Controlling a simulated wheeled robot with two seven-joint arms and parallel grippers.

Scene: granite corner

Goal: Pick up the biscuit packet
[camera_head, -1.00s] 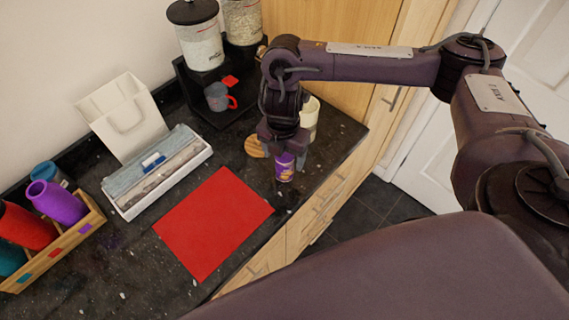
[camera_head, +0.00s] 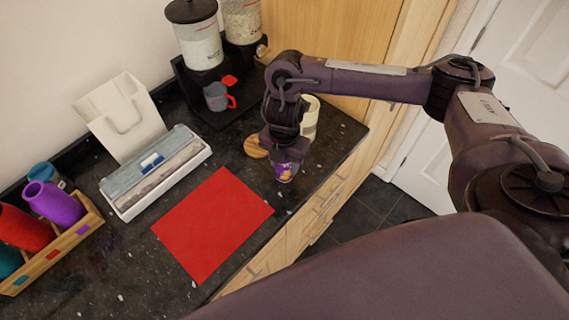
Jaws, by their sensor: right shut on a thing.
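The biscuit packet (camera_head: 285,173) is a small purple cylinder with a yellow patch, near the right edge of the dark granite worktop. My right gripper (camera_head: 284,160) comes down over it from above and is shut on it. The gripper hides the packet's upper part. Whether the packet's base touches the worktop I cannot tell. My left gripper is not in view.
A red mat (camera_head: 212,225) lies left of the packet. A wooden disc (camera_head: 255,147) and a cream container (camera_head: 310,117) are close behind it. A grey mug (camera_head: 217,97), a long tray (camera_head: 155,172), a white bag (camera_head: 121,117) and a wooden bottle rack (camera_head: 60,240) stand further left.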

